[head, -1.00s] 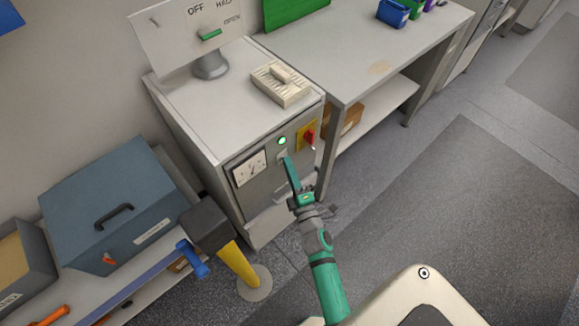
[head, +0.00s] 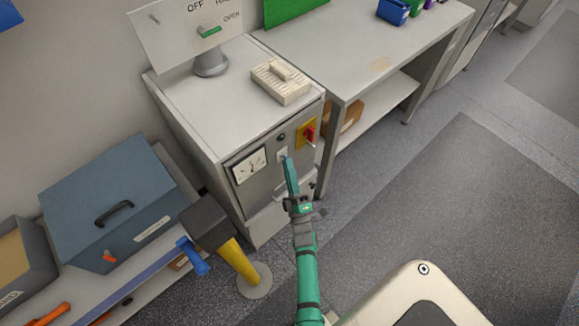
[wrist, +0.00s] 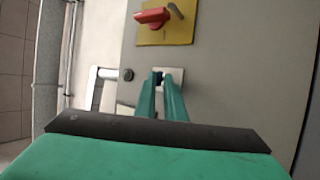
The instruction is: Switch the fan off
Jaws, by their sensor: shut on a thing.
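The grey cabinet (head: 270,183) has a front panel with a small switch on a white plate (head: 282,155). My gripper (head: 287,161) reaches up to this switch from below right. In the wrist view its two green fingers (wrist: 160,84) are closed around the small dark switch lever (wrist: 158,77), in front of the white plate (wrist: 175,73). The fingers hide part of the lever, so its exact position is unclear. A round indicator lamp (head: 281,137) above the switch is dark; it also shows dark in the wrist view (wrist: 127,74).
A red rotary handle on a yellow plate (head: 307,133) is close to the right of the switch. A dial meter (head: 249,167) is to its left. A yellow post with a dark head (head: 238,262) stands left of my arm. Open floor lies to the right.

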